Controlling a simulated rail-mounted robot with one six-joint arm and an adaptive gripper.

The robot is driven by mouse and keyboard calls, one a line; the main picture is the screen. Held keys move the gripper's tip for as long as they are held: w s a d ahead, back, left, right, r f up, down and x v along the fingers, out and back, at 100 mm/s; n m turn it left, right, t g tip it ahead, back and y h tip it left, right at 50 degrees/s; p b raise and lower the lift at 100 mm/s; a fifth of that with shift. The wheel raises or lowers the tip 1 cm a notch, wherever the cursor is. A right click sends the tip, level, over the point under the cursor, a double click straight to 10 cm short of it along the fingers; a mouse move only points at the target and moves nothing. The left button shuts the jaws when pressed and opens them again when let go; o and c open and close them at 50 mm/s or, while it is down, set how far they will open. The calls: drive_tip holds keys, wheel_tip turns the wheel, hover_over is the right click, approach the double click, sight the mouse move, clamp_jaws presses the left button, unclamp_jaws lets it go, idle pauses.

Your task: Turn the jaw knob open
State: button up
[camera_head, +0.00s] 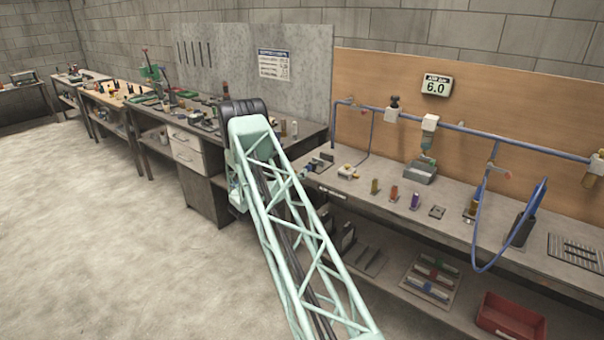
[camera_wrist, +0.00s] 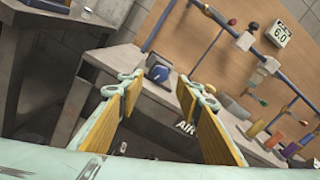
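In the wrist view, my gripper (camera_wrist: 160,92) is open, with its two yellow-padded fingers apart and nothing between them. Beyond the fingertips, a small blue part (camera_wrist: 158,73) sits on a dark grey fixture at the near end of the bench. In the head view, a small blue part (camera_head: 308,169) shows beside a low grey fixture (camera_head: 322,161) at the bench's left end. I cannot tell for sure whether this blue part is the jaw knob. My arm's green lattice link hides part of that area and the gripper in the head view.
The grey bench (camera_head: 455,228) also holds a white block (camera_head: 347,171), several small coloured blocks and a press (camera_head: 420,172). A blue pipe (camera_head: 465,130) runs along the wooden backboard. A blue hose (camera_head: 478,235) hangs over the front edge. A red bin (camera_head: 512,316) stands below.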

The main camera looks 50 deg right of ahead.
drive_tip(key=a, duration=0.6)
drive_tip(key=shift+w, duration=0.1)
drive_tip(key=shift+a, duration=0.15)
idle(0.3)
